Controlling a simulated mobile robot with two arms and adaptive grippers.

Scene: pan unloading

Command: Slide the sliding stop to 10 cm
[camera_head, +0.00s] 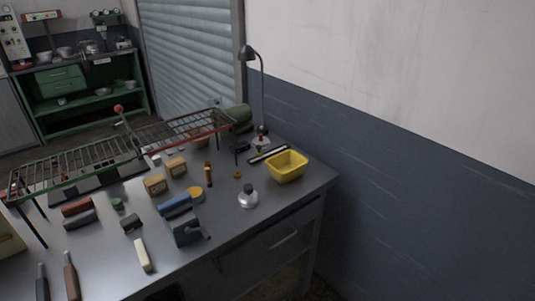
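No sliding stop can be told for sure, and no scale or 10 cm mark is readable. A dark flat bar with a pale strip (267,155) lies at the back right of the grey table (229,224), left of the yellow bin. A grey block-like device with a blue top (182,219) stands near the front edge. A long wire rack (85,155) with a red knob (118,109) stands over the back left of the table. Neither of my grippers shows in the view.
A yellow bin (287,167), a desk lamp (262,110) and a silver pot-like item (248,198) stand at the right. Small boxes (176,167) lie mid-table; handled tools (71,276) lie front left. The wall is close behind the right side.

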